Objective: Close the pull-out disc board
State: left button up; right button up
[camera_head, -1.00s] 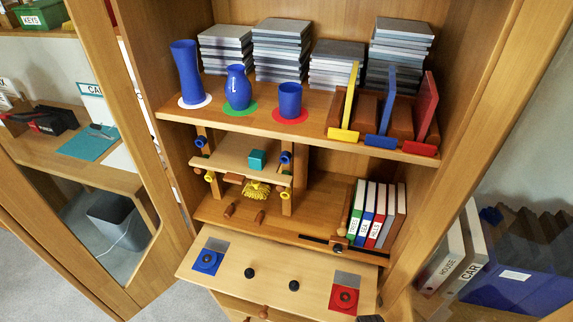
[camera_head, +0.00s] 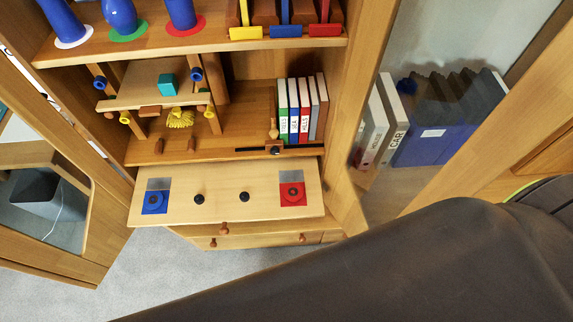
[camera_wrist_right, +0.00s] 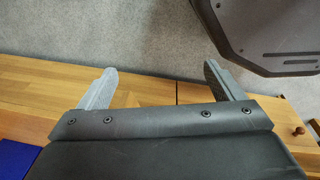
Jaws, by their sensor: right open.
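The pull-out disc board (camera_head: 226,215) sticks out from the cabinet below the lower shelf in the head view. It carries a blue square with a disc (camera_head: 156,202) at its left, a red square with a disc (camera_head: 292,193) at its right, and two black knobs (camera_head: 199,198) (camera_head: 244,196) between. My right gripper (camera_wrist_right: 160,85) shows in the right wrist view with its two grey fingers spread apart and nothing between them. A wooden surface lies behind the fingers. The large dark arm link in the head view is mine. My left gripper is not in view.
Drawers with wooden knobs (camera_head: 213,243) sit below the board. Upright binders (camera_head: 293,110) stand on the shelf above it. A cabinet door (camera_head: 500,110) stands at the right, with a grey bin (camera_head: 48,197) at the left. Carpet (camera_head: 180,275) lies in front.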

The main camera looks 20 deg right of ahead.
aim_at(216, 192)
jog(key=k+j, duration=0.1)
jog(key=j, duration=0.15)
jog(key=k+l+z, duration=0.15)
jog(key=l, duration=0.35)
jog(key=l+z, duration=0.1)
jog(key=l, duration=0.45)
jog(key=k+l+z, duration=0.15)
jog(key=l, duration=0.4)
